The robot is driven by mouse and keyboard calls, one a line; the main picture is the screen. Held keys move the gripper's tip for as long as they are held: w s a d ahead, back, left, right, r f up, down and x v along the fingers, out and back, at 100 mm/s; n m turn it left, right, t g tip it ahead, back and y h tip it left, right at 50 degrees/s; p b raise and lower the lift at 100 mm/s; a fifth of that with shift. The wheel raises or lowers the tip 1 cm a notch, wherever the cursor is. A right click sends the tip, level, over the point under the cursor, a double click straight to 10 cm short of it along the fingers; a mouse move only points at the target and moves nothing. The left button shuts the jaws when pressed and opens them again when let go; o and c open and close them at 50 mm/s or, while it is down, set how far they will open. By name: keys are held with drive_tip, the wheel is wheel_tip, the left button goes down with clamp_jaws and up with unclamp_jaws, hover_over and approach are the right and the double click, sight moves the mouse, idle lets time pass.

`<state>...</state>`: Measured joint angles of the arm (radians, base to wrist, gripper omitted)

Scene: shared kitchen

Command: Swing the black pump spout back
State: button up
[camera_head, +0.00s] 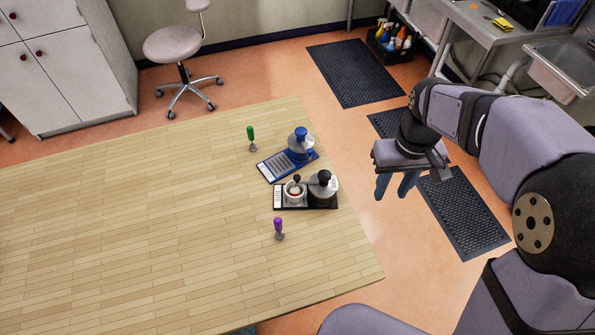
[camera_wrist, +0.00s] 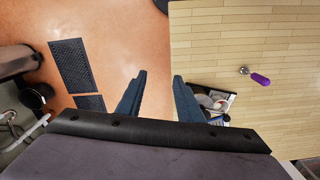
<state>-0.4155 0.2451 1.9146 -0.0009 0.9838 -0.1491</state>
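The black pump (camera_head: 322,190) stands on a black tray (camera_head: 333,206) near the table's right edge. A dark arm seems to reach left from it over a round whitish cup-like part (camera_head: 294,196) with a black knob above; the details are too small to be sure. The wrist view shows part of this assembly (camera_wrist: 221,101), partly hidden behind the right finger and my wrist. My gripper (camera_head: 391,198) is beyond the table's right edge, over the floor, to the right of the pump. Its fingers are apart with nothing between them, as the wrist view also shows (camera_wrist: 159,74).
A similar blue pump (camera_head: 300,145) on a blue tray (camera_head: 267,173) stands just behind the black one. A green-handled tool (camera_head: 251,134) is behind left, a purple-handled tool (camera_head: 279,226) in front. The table's left side (camera_head: 120,220) is clear.

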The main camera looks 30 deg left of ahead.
drive_tip(key=w+a+n, duration=0.1)
drive_tip(key=a+n, duration=0.3)
drive_tip(key=a, duration=1)
drive_tip(key=n, duration=0.3)
hover_over(297, 176)
drive_tip(key=shift+s+r+b, duration=0.1)
drive_tip(key=shift+r+b, duration=0.25)
drive_tip(key=shift+b, duration=0.1)
drive_tip(key=shift+f+p, duration=1.35)
drive_tip(key=shift+f, duration=2.3)
clamp_jaws()
